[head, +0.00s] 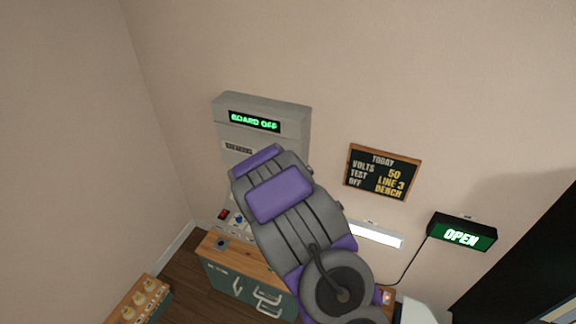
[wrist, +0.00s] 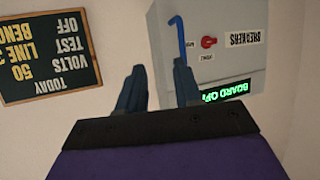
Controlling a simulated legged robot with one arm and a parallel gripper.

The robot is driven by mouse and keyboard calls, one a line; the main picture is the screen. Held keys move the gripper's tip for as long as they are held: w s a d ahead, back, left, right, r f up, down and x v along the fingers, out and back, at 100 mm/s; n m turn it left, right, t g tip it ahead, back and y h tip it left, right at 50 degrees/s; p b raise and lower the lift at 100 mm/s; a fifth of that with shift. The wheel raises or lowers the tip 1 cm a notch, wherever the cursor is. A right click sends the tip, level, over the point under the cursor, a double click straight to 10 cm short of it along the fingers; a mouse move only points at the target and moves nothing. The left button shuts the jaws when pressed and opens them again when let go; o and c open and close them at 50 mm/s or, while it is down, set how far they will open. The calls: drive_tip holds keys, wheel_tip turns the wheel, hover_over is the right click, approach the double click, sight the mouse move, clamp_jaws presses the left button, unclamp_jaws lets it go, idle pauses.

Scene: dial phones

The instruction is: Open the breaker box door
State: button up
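The grey breaker box (head: 290,110) hangs on the wall in the head view, with a green-lit "BOARD OFF" display (head: 254,121). My arm covers much of its lower part there. The wrist view shows the box (wrist: 240,60) upside down, with a "BREAKERS" label (wrist: 244,37), a red knob (wrist: 208,42) and a blue hooked handle (wrist: 179,38) near its left edge. Its front looks closed. My gripper (wrist: 158,88) is open with nothing visible between the fingers. The right finger's tip overlaps the handle's lower end in the picture; I cannot tell whether they touch.
A chalkboard sign (head: 382,172) hangs right of the box, and a lit "OPEN" sign (head: 462,234) hangs further right. A wood-topped green cabinet (head: 232,284) stands below. A smaller wooden unit (head: 137,300) with yellowish knobs is at lower left. The wall above is bare.

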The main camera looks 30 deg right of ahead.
drive_tip(key=w+d+t+b, duration=0.1)
drive_tip(key=w+t+b, duration=0.1)
drive_tip(key=w, duration=0.3)
drive_tip(key=w+d+f+n+t+b, duration=0.1)
drive_tip(key=w+d+t+b, duration=0.1)
drive_tip(key=w, duration=0.4)
drive_tip(key=w+d+f+n+t+y+b, duration=0.1)
drive_tip(key=w+d+b, duration=0.1)
drive_tip(key=w+b, duration=0.2)
drive_tip(key=shift+w+t+b, duration=0.35)
drive_tip(key=shift+w+t, duration=0.05)
drive_tip(key=shift+w, duration=0.25)
idle(0.5)
clamp_jaws()
idle(0.6)
